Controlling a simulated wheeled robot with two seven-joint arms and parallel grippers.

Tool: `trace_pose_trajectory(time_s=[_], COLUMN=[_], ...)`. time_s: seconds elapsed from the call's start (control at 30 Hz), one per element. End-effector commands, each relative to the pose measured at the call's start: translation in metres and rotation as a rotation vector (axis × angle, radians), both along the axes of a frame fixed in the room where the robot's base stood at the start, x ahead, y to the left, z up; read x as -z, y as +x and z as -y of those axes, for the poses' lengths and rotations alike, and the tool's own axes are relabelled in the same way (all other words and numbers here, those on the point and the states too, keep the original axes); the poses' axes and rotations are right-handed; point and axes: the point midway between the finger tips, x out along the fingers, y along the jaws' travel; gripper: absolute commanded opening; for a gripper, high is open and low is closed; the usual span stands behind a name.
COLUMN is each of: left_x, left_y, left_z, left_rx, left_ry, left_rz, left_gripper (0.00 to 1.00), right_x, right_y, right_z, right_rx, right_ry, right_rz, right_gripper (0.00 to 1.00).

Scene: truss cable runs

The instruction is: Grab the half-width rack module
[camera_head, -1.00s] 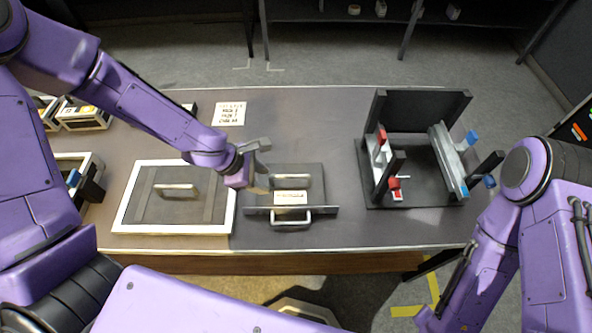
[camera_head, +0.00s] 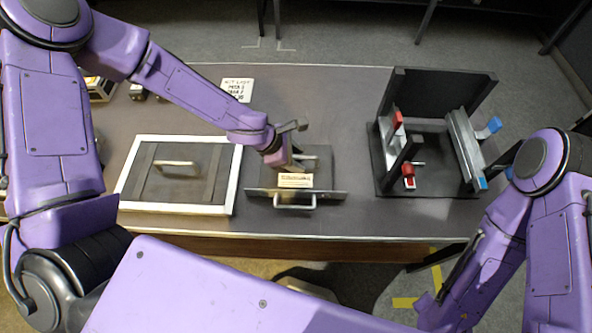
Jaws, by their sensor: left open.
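The half-width rack module (camera_head: 323,178) is a dark flat unit lying on the table, right of the white-framed panel. It has a pale label (camera_head: 295,181) on top, a metal handle behind the label and a front plate (camera_head: 262,193) with another handle (camera_head: 295,204). My left gripper (camera_head: 297,148) is open over the module's rear left part, around the area of the top handle. It partly hides that handle, and I cannot tell whether it touches it. My right arm comes in at the right; its gripper does not show.
A white-framed panel with a handle (camera_head: 229,182) lies to the left. A dark fixture (camera_head: 432,85) with red and blue parts stands to the right. A printed card (camera_head: 238,88) lies behind. The table (camera_head: 335,105) is clear behind the module.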

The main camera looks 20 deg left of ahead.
Motion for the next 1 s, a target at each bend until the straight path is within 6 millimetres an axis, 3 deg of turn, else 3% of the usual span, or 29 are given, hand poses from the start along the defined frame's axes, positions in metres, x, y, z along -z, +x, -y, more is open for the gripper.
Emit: trace_pose_trajectory(time_s=[0.07,0.2,1.0], left_x=[-0.0004,-0.0003,0.0005], left_y=[-0.0002,-0.0003,-0.0007], left_z=[-0.0001,-0.0001,-0.0006], left_rx=[0.000,0.000,-0.002], left_ry=[0.000,0.000,0.001], left_rz=[0.000,0.000,-0.003], left_gripper=[0.43,0.00,0.00], right_x=[-0.0003,-0.0003,-0.0001], right_y=[0.0000,0.0000,0.0001], right_z=[0.0000,0.0000,0.0000], right_rx=[0.000,0.000,0.000], right_ry=[0.000,0.000,0.000], right_rz=[0.000,0.000,0.000], right_gripper=[0.43,0.43,0.43])
